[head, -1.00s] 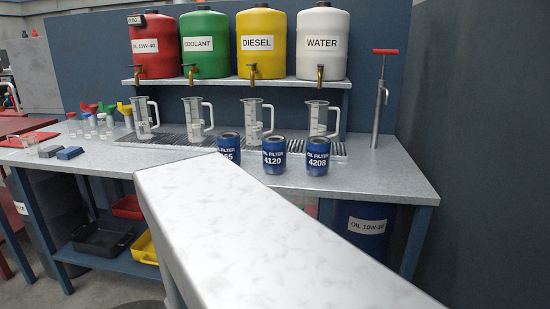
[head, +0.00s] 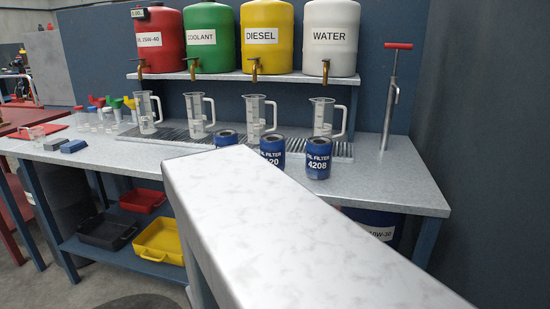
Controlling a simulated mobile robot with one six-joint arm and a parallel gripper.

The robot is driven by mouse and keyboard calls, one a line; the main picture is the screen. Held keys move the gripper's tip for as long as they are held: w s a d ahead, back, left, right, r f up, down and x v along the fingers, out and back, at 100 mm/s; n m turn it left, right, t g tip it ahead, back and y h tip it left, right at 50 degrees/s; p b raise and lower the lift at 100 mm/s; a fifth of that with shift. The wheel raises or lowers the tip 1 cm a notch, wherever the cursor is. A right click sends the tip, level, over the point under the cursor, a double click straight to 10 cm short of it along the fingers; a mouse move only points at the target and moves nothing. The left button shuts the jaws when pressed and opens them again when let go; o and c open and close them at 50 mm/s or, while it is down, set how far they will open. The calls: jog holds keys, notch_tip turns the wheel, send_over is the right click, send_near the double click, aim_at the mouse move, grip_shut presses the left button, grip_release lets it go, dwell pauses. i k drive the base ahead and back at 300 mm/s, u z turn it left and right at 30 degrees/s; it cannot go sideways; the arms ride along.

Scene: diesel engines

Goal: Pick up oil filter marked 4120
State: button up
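The oil filter marked 4120 (head: 272,150) is a dark blue can with white lettering, upright on the grey workbench (head: 400,180). Its lower left part is hidden behind a white marbled surface in the foreground, so only the end "20" of its number shows. A matching filter marked 4208 (head: 319,158) stands to its right, fully in view. A third blue filter (head: 227,138) stands to its left, mostly hidden, with its label out of sight. My gripper is not in view.
The long white marbled surface (head: 290,220) fills the foreground. Clear measuring jugs (head: 324,117) stand behind the filters on a grate. Above them a shelf holds red, green, yellow and white drums (head: 331,38). A red-handled pump (head: 391,95) stands right. The bench's right part is clear.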

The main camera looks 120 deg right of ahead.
aim_at(273, 146)
jog(key=z, duration=3.2)
jog(key=i, duration=0.1)
jog(key=u, duration=1.65)
jog(key=k, duration=0.7)
jog(key=u, duration=0.1)
